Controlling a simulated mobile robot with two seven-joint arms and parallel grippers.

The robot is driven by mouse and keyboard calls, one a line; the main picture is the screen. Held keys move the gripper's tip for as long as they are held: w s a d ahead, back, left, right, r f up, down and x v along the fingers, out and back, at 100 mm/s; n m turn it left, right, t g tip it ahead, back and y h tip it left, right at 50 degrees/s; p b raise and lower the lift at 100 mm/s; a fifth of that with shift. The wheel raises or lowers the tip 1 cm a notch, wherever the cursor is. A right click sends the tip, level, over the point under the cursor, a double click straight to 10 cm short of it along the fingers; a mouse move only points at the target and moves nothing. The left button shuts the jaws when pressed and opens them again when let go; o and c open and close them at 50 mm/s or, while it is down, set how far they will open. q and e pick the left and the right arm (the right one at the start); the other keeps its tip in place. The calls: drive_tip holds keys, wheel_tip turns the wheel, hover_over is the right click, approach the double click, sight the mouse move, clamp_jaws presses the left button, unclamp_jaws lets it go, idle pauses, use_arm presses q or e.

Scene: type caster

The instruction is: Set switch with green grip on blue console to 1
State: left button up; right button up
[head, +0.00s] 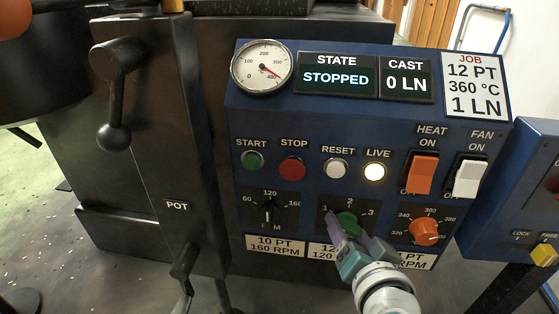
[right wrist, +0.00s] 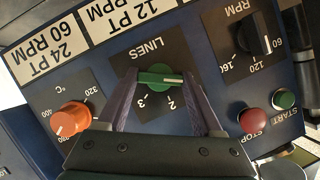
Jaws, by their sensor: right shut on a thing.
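The rotary switch with the green grip (head: 347,219) sits on a black LINES plate low on the blue console (head: 310,125). The plate has marks 1, 2 and 3. My right gripper (head: 350,228) is shut on the green grip, with one purple finger at each end. In the right wrist view, which is upside down, the green grip (right wrist: 160,79) lies between the fingers. Its white line points right, towards the side of mark 1. The right finger hides mark 1 there, so I cannot tell exact alignment. My left gripper is not in view.
An orange temperature knob (head: 425,232) is close to the right of the switch, and a black RPM knob (head: 268,212) to the left. START, STOP, RESET and LIVE buttons sit above. The job card (head: 477,85) reads 1 LN; the cast display (head: 406,80) reads 0 LN.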

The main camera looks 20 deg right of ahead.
idle(0.3)
drive_tip(key=o, duration=1.4)
drive_tip(key=shift+c, duration=0.2)
drive_tip(key=shift+s, duration=0.1)
drive_tip(key=p+v, duration=0.4)
drive_tip(key=v, duration=0.5)
drive_tip(key=shift+s+a+r+p, duration=0.2)
drive_tip(key=shift+s+p, duration=0.1)
drive_tip(key=shift+p, duration=0.1)
drive_tip(key=shift+r, duration=0.15)
